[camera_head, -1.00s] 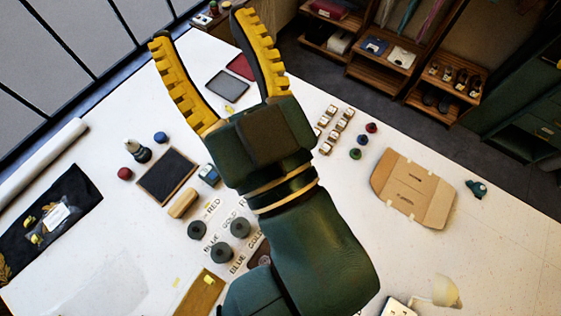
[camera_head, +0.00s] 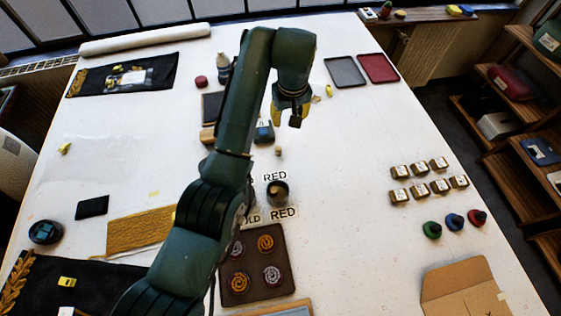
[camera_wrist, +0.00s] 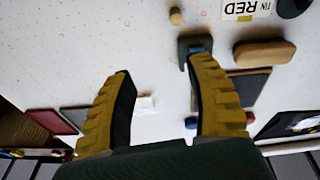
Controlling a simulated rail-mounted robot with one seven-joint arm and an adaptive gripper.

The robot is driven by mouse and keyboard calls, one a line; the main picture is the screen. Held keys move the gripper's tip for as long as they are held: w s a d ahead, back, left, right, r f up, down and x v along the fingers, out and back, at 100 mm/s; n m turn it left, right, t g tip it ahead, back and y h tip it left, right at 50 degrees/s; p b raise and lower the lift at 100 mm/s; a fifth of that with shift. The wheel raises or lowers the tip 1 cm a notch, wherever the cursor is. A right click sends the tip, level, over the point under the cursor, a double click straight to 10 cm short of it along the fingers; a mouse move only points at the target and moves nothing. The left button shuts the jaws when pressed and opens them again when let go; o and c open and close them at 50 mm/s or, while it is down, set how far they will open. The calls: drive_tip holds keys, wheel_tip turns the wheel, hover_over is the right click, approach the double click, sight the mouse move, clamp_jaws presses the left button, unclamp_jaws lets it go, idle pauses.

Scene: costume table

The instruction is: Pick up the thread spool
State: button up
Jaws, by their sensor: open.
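Three small spool-like pieces, green (camera_head: 432,230), blue (camera_head: 454,221) and red (camera_head: 477,218), stand in a row on the right of the table in the head view. I cannot tell for certain which thing is the thread spool. A small tan piece (camera_head: 278,151) stands near the table's middle; a similar one shows at the top of the wrist view (camera_wrist: 176,16). My gripper (camera_head: 289,118) is over the far middle of the table, left of the coloured row. In the wrist view its yellow fingers (camera_wrist: 160,78) are spread, with nothing held between them.
A dark green-blue object (camera_head: 263,132) is close to my gripper, partly behind a finger in the wrist view (camera_wrist: 188,46). Grey (camera_head: 345,71) and red (camera_head: 379,68) trays lie at the back. Several small boxes (camera_head: 420,190) stand behind the coloured row. The centre-right table is clear.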

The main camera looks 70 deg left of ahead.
sight(278, 148)
drive_tip(key=shift+n+g+h, duration=0.3)
drive_tip(key=shift+n+g, duration=0.1)
drive_tip(key=f, duration=0.6)
drive_tip(key=s+a+f+b, duration=0.1)
drive_tip(key=f, duration=0.5)
drive_tip(key=s+a+f+b, duration=0.1)
drive_tip(key=f, duration=0.5)
drive_tip(key=shift+s+a, duration=0.1)
drive_tip(key=shift+s, duration=0.05)
drive_tip(key=c, duration=1)
